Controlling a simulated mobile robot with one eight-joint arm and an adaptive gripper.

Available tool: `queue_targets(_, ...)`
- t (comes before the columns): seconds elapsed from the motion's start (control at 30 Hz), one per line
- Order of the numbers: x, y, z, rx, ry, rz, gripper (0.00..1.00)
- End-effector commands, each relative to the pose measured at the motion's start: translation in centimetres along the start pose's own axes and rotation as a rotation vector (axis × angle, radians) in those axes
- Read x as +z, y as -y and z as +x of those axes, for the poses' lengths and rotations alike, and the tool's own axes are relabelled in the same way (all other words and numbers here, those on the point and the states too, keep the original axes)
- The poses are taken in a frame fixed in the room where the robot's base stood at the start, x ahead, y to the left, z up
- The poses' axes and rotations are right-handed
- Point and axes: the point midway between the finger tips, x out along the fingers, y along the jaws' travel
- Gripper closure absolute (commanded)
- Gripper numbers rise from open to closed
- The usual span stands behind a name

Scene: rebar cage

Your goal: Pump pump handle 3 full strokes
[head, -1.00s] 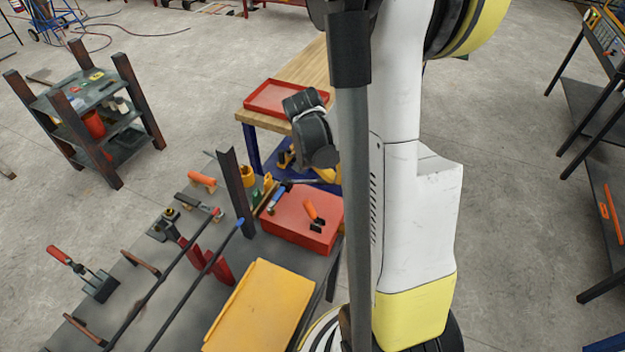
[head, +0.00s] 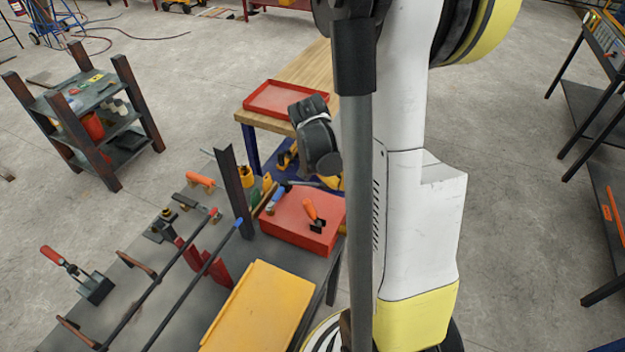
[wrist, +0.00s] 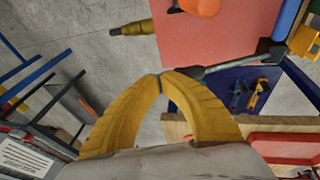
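The pump handle looks to be the dark grey rod (wrist: 238,64) in the wrist view. It runs from the blue and yellow parts at upper right to my fingertips. In the head view the rod (head: 302,183) shows small behind the red box, and its pump body is hard to make out. My gripper (wrist: 160,76) has yellow fingers arched together, with their tips meeting at the rod's free end; they appear shut on it. In the head view my gripper is mostly hidden behind my own arm and column.
A red box (head: 290,230) with an orange-handled tool stands close by the rod. A dark upright post (head: 234,192) rises beside it. A yellow case (head: 258,310), clamps and long bars lie on the grey table. A red tray (head: 285,98) sits on the wooden bench behind.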

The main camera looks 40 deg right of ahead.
Motion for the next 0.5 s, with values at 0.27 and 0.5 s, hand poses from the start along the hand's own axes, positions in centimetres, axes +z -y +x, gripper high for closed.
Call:
queue_targets(0.27, 0.2, 0.0, 0.8, 0.000, 0.000, 0.000, 1.00)
queue_targets(0.5, 0.4, -0.1, 1.4, 0.000, 0.000, 0.000, 1.00)
